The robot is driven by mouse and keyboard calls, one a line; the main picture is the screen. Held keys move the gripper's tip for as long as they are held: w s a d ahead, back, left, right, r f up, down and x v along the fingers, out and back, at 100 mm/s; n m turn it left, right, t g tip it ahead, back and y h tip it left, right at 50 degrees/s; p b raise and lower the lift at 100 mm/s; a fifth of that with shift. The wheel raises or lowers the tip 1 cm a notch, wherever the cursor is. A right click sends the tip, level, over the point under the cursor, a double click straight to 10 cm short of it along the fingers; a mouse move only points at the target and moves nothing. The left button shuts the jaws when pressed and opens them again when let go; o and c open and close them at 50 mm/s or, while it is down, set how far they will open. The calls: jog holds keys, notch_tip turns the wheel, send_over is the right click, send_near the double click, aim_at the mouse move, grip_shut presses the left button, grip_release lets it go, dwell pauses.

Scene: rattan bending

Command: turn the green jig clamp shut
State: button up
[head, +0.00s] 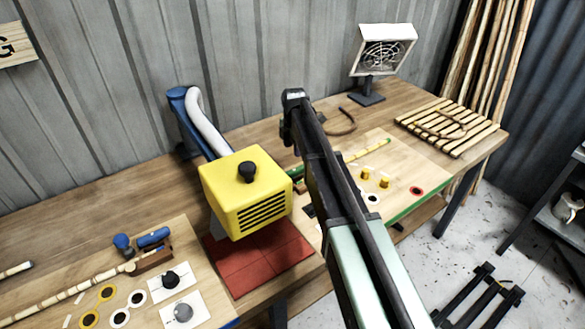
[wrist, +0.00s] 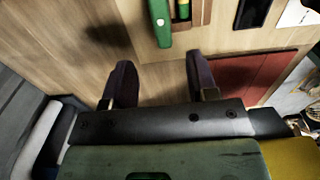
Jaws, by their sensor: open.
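The green jig clamp (wrist: 162,24) shows at the top of the wrist view as a rounded green lever beside a wooden block (wrist: 196,14). A yellow and green rod end sits at that block. In the head view a small green part (head: 296,171) shows between the yellow box and my arm; I cannot tell if it is the clamp. My gripper (wrist: 160,78) is open and empty, its two dark fingers spread over bare wood. The clamp lies ahead of the fingertips and apart from them, roughly between them sideways.
A yellow vented box (head: 246,192) stands close left of my arm, above red tiles (head: 255,262). A board with yellow pegs (head: 384,182) lies to the right. A slatted rack (head: 447,127) and a white-framed fan (head: 383,50) stand farther right. Bare tabletop lies below my fingers.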

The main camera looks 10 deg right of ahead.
aim_at(294, 170)
notch_tip(294, 170, down, 11)
jog(key=b, duration=1)
jog(key=shift+b, duration=0.3)
jog(key=shift+r, duration=0.15)
jog(key=c, duration=0.9)
